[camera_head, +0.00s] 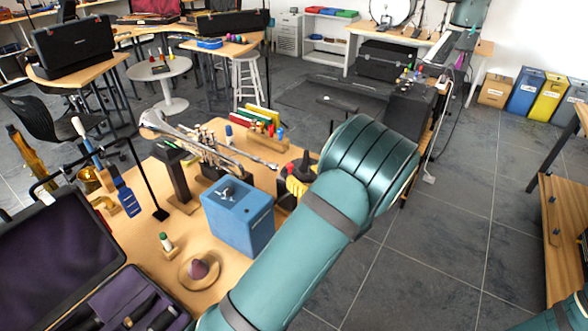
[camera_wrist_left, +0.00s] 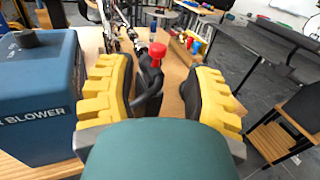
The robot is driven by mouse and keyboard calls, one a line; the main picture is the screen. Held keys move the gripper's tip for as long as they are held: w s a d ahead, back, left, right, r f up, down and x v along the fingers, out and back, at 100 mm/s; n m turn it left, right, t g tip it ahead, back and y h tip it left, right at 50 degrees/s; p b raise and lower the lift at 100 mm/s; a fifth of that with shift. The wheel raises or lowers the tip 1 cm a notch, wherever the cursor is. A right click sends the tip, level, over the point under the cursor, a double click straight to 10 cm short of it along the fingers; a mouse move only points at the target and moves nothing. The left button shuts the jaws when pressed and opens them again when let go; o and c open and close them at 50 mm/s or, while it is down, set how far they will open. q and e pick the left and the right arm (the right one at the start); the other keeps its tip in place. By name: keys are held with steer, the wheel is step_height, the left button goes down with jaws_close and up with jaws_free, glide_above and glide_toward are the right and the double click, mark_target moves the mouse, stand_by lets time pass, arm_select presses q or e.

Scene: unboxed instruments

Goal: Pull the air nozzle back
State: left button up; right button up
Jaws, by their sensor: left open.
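The air nozzle (camera_wrist_left: 156,62) has a red tip on a black body and stands upright in the left wrist view, beside the blue air blower box (camera_wrist_left: 40,95). The blower box also shows in the head view (camera_head: 238,215) on the wooden table. My left gripper (camera_wrist_left: 157,78) is open, its yellow fingers on either side of the nozzle with gaps visible. In the head view my left gripper (camera_head: 297,182) is mostly hidden behind my teal arm, right of the blower, and the nozzle is hard to make out. My right gripper is not seen.
A brass instrument (camera_head: 185,135) lies on stands behind the blower. A small bottle (camera_head: 166,242), a round wooden dish (camera_head: 199,270) and an open purple-lined case (camera_head: 60,245) are at the left. The floor right of the table is clear.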

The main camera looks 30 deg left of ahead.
arm_select(q)
steer(key=v, duration=0.6)
steer(key=shift+d, duration=0.3)
steer(key=shift+s, duration=0.1)
